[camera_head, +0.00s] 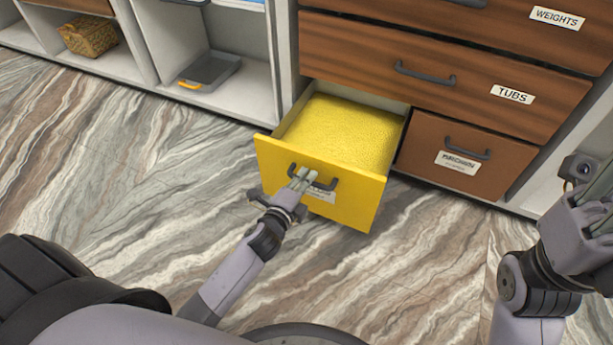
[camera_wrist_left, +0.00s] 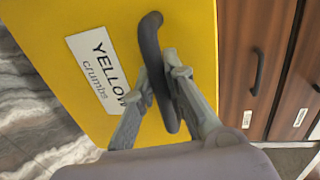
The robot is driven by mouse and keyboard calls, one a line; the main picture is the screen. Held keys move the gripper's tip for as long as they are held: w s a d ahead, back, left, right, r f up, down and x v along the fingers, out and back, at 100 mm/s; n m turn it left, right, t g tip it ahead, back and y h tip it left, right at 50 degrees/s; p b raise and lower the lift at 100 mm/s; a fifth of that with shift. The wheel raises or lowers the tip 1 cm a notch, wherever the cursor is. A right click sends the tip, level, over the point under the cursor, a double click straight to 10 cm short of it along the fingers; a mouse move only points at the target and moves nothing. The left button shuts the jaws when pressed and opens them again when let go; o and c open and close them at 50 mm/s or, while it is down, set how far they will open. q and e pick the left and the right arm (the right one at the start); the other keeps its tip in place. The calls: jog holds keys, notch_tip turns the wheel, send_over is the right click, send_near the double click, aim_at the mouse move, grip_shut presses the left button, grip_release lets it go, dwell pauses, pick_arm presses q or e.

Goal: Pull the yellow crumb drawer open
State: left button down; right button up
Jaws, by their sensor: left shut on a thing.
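The yellow crumb drawer (camera_head: 333,200) stands pulled out from the low cabinet, and yellow crumbs (camera_head: 340,128) fill its inside. Its dark curved handle (camera_head: 324,184) is on the front face, above a white label. My left gripper (camera_head: 303,178) is shut on this handle. In the left wrist view the two fingers (camera_wrist_left: 160,85) close around the handle (camera_wrist_left: 151,45), beside the label (camera_wrist_left: 98,70) reading "YELLOW crumbs" on the yellow front (camera_wrist_left: 190,30). My right gripper (camera_head: 598,205) is at the right edge, away from the drawer; its fingers are partly cut off.
Brown drawers labelled TUBS (camera_head: 512,94) and WEIGHTS (camera_head: 557,18) are shut above, and another brown drawer (camera_head: 455,160) is shut to the right. Open shelves at left hold a wicker basket (camera_head: 88,37) and a grey flat item (camera_head: 209,72). The marbled floor (camera_head: 120,170) in front is clear.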

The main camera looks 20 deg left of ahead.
pick_arm(q)
jog(key=c, duration=1.6)
grip_release()
jog(key=v, duration=1.2)
